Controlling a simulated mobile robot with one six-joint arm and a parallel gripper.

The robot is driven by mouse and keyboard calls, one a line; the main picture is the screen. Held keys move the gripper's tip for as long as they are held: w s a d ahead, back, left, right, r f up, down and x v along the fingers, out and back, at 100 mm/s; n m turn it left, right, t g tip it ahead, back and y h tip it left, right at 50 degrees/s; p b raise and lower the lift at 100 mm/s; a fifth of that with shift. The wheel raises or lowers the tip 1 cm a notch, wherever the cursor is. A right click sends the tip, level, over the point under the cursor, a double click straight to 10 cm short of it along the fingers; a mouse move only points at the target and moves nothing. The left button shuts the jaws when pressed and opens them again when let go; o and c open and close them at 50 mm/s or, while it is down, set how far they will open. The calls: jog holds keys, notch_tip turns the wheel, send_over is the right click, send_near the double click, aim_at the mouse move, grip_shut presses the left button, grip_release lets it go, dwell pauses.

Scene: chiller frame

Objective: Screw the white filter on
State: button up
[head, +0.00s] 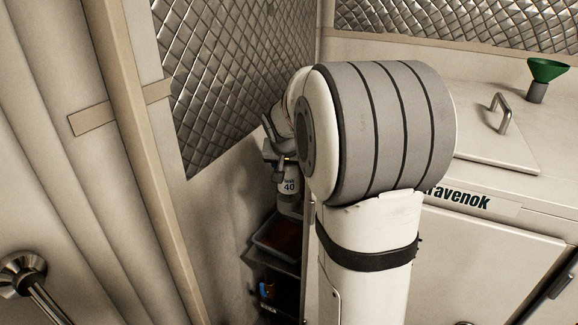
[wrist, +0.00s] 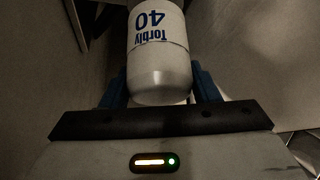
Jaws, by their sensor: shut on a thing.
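The white filter (wrist: 160,65) is a cylinder with blue print reading "Torbly 40", upside down in the wrist view. It sits between the two blue fingers of my gripper (wrist: 160,88), one on each side, and the gripper is shut on it. In the head view the filter (head: 289,186) shows small, behind my arm, near the corner by the quilted wall. My gripper (head: 287,172) is partly hidden there by my own arm. The filter's far end runs out of the wrist view, and I cannot tell whether it touches a mount.
A white cabinet (head: 490,250) stands at right, with a handled lid (head: 490,140) and a green funnel (head: 547,70) on top. A beige post (head: 125,120) rises at left.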

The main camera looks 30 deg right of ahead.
jog(key=shift+f+b, duration=1.05)
jog(key=shift+f, duration=0.1)
dwell(0.3)
jog(key=o, duration=1.2)
jog(key=shift+r, duration=0.2)
